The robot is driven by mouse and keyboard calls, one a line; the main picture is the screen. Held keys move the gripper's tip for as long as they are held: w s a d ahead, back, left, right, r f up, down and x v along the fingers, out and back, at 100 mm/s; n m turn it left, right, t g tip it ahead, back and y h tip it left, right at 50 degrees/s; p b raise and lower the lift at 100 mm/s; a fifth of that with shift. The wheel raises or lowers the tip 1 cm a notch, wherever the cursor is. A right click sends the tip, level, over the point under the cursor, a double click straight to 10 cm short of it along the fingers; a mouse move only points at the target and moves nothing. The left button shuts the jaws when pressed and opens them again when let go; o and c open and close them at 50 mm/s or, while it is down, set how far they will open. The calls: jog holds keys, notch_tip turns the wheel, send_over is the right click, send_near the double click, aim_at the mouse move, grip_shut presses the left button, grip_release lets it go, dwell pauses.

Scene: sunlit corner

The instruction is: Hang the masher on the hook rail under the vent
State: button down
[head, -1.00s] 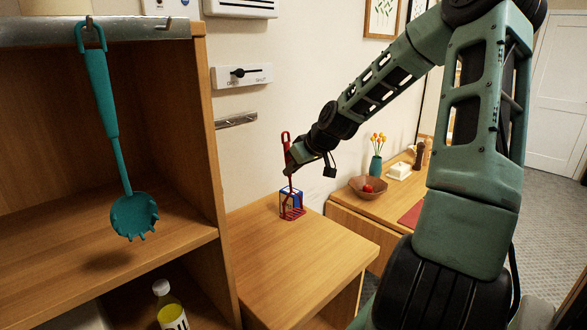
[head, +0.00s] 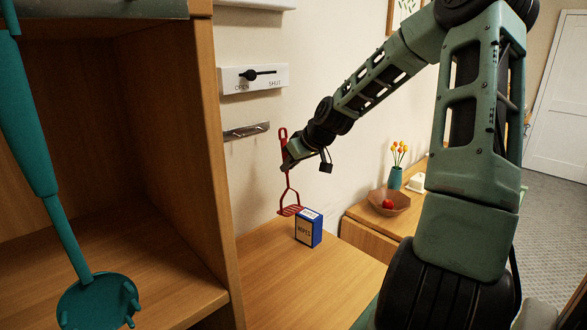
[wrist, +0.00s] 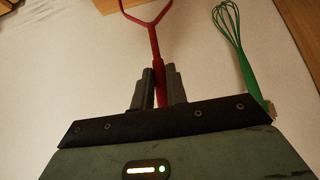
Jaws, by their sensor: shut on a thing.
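The red masher (head: 288,185) is upright in my gripper (head: 287,163), with its looped handle end up and its slotted head down. The wrist view shows my gripper (wrist: 157,88) shut on the red shaft (wrist: 155,45), which forks beyond the fingers. The hook rail (head: 246,131) is a short metal strip on the wall, under the white OPEN/SHUT slider panel (head: 252,78). The vent (head: 262,3) shows only as a white edge at the top. The masher is to the right of the rail and apart from it. The masher's head is above the cabinet top.
A blue wipes box (head: 308,229) stands on the low wooden top (head: 300,270) below the masher. A tall wooden shelf unit (head: 185,150) with a hanging teal utensil (head: 30,140) fills the left. A green whisk (wrist: 232,40) shows in the wrist view.

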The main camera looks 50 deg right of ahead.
jog(key=w+f+b, duration=0.1)
jog(key=w+b, duration=0.2)
jog(key=w, duration=0.5)
jog(key=shift+d+f, duration=0.25)
jog(key=shift+f, duration=0.05)
dwell(0.6)
jog(key=shift+w, duration=0.15)
dwell(0.4)
jog(key=c, duration=1.3)
grip_release()
jog(key=b+v, duration=0.2)
jog(key=v, duration=1.5)
jog(key=shift+r, duration=0.15)
